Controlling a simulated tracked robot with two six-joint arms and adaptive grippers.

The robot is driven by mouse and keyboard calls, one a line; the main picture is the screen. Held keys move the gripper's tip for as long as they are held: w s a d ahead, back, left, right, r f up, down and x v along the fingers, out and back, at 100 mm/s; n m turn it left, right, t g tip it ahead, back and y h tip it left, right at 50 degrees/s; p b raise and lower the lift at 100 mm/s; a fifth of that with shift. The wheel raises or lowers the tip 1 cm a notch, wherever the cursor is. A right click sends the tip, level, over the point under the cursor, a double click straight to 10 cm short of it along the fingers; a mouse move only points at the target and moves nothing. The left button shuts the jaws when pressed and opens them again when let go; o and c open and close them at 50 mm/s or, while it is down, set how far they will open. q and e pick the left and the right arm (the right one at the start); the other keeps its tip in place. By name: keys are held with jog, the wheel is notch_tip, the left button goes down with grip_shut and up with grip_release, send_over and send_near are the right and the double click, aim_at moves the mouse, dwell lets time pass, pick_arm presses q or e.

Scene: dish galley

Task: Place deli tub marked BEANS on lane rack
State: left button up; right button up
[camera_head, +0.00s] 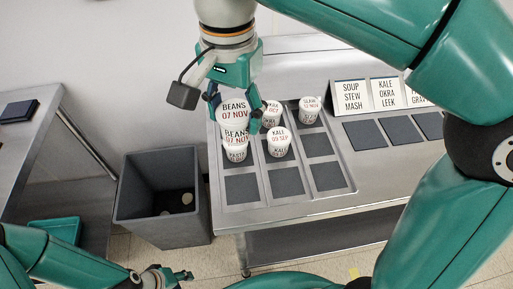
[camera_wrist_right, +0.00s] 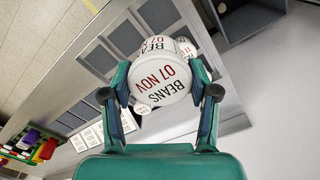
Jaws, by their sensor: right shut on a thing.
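The white deli tub marked BEANS 07 NOV (camera_head: 234,113) is in my right gripper (camera_head: 235,104), which is shut around its sides. The same tub (camera_wrist_right: 160,76) fills the space between the right fingers (camera_wrist_right: 160,92) in the right wrist view. The rack has three lanes of dark pads. My left gripper (camera_head: 168,277) is low at the bottom edge, away from the rack, its opening unclear.
A KALE 09 SEP tub (camera_head: 278,142) stands in the middle lane, with another tub (camera_head: 271,114) behind it. One more tub (camera_head: 310,109) stands at the right lane's back. Front pads are bare. Signs (camera_head: 351,96) stand right. A grey bin (camera_head: 160,200) is left.

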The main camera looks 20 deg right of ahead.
jog(key=shift+f+b, duration=1.2)
jog(key=shift+f, duration=8.45)
jog(key=shift+f, duration=0.2)
jog(key=o, duration=1.2)
jog(key=shift+r, duration=0.1)
jog(key=shift+r, duration=0.25)
notch_tip(320, 180, up, 12)
jog(key=shift+f+p, duration=0.15)
jog(key=shift+p, duration=0.5)
